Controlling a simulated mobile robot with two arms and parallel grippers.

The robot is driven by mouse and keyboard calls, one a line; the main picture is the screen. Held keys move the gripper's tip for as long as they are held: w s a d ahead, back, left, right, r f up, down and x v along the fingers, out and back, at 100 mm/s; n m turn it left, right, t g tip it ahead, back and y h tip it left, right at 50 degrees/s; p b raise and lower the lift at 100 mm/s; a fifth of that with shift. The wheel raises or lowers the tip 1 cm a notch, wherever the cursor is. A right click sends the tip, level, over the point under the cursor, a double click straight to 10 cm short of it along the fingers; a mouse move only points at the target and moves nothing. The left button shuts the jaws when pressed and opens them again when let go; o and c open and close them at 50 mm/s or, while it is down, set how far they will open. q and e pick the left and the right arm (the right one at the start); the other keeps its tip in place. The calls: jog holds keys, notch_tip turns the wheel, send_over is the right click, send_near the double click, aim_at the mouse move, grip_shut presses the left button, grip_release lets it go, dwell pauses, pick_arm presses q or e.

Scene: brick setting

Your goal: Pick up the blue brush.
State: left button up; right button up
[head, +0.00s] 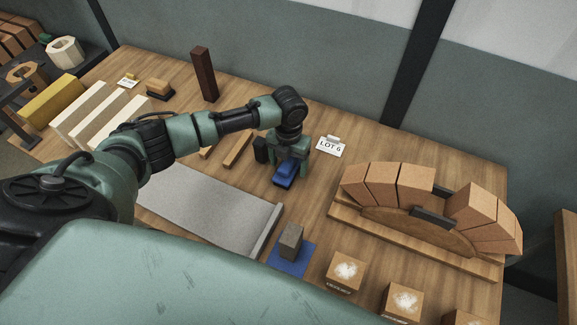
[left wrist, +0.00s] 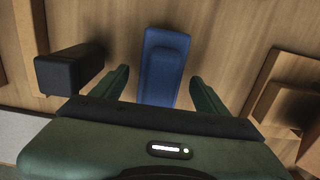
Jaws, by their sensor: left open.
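The blue brush (head: 285,174) lies on the wooden table, right below my left gripper (head: 290,158) in the head view. My left gripper (left wrist: 161,88) is open, with one green finger on each side of the brush's near end. Gaps show between the fingers and the brush, so it is not gripped. The exact height of the fingertips over the table is hard to tell. My right gripper is not in view.
A brick arch on a wooden form (head: 420,215) stands to the right. A LOT 6 card (head: 331,146) stands just behind the brush. A grey mat (head: 205,205) and a grey block (head: 291,240) on a blue pad lie nearer. Wooden strips (head: 238,149) lie left of the gripper.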

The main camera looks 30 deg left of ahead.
aim_at(289, 160)
pick_arm(q)
jog(key=c, duration=1.4)
jog(key=shift+c, duration=1)
jog(key=shift+w+r, duration=0.1)
notch_tip(289, 160, up, 20)
jog(key=b, duration=0.3)
jog(key=o, duration=0.8)
jog(key=c, duration=0.4)
jog(key=shift+c, duration=0.4)
